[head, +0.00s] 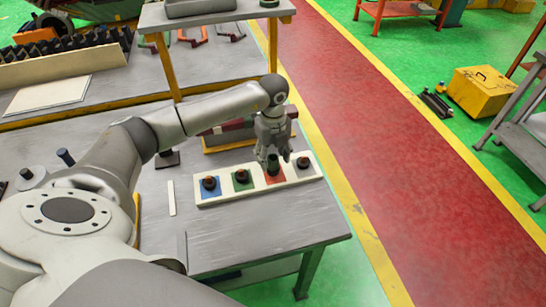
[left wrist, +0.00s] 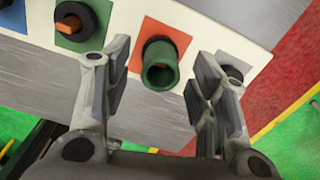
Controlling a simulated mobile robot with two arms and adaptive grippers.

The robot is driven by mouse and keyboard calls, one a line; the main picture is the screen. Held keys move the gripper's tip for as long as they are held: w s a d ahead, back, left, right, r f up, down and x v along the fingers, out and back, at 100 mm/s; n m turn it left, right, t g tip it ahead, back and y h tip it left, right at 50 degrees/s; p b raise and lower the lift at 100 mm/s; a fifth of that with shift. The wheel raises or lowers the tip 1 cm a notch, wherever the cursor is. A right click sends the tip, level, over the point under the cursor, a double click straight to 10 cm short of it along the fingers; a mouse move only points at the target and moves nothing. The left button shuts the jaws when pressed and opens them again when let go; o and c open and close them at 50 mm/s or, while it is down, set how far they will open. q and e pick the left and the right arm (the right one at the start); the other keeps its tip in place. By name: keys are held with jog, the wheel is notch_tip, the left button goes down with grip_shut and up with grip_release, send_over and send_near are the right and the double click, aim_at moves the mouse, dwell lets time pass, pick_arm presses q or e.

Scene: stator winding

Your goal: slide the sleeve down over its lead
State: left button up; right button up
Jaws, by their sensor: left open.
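A green sleeve (left wrist: 160,66), a short hollow tube, stands over the orange-red square (left wrist: 178,36) of the white board. In the head view the sleeve (head: 273,163) shows as a small dark green piece on the red square (head: 276,178). My left gripper (head: 274,157) points down over it. In the left wrist view the gripper (left wrist: 162,58) is open, with one finger on each side of the sleeve and gaps between. The lead under the sleeve is hidden, so how far down the sleeve sits cannot be told. My right gripper is not in view.
The white board (head: 259,187) also has blue, green and grey squares, each with a dark ringed post; the grey one's post (head: 303,162) is close beside the gripper. Dark blocks (head: 230,127) stand behind. The table front (head: 270,230) is clear.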

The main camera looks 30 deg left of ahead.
pick_arm(q)
notch_tip(320, 180, up, 11)
jog(key=shift+r, duration=0.15)
dwell(0.8)
